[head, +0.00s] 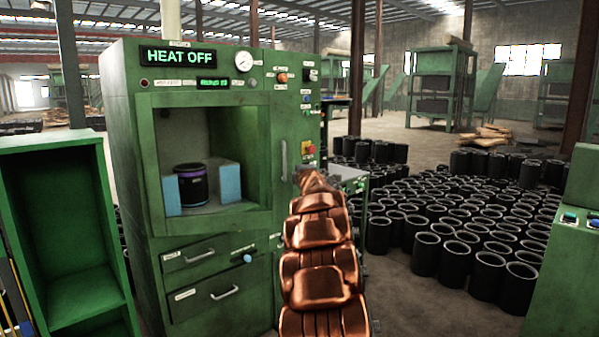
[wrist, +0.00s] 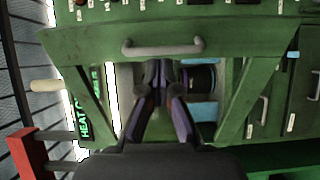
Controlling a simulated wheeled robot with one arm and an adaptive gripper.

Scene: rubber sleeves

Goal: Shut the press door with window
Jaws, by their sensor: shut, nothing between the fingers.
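The press (head: 125,150) is a green cabinet with a lit HEAT OFF display (head: 178,56). Its green windowed door (wrist: 90,45) has a grey bar handle, at the top in the wrist view (wrist: 162,47) and right of the window in the head view (head: 284,160). The door looks ajar, its handle edge nearer the wrist camera. Through the window show a black sleeve with a purple band (head: 192,183) and blue blocks (head: 229,182). My gripper (wrist: 160,72) is shut and empty, in front of the window just below the handle in the wrist view. My arm mostly hides it in the head view.
Drawers (head: 195,255) with handles sit below the chamber. A green shelf unit (head: 70,220) stands close on the left. Many black sleeves (head: 455,225) cover the floor to the right. A green console (head: 565,260) stands at the right edge.

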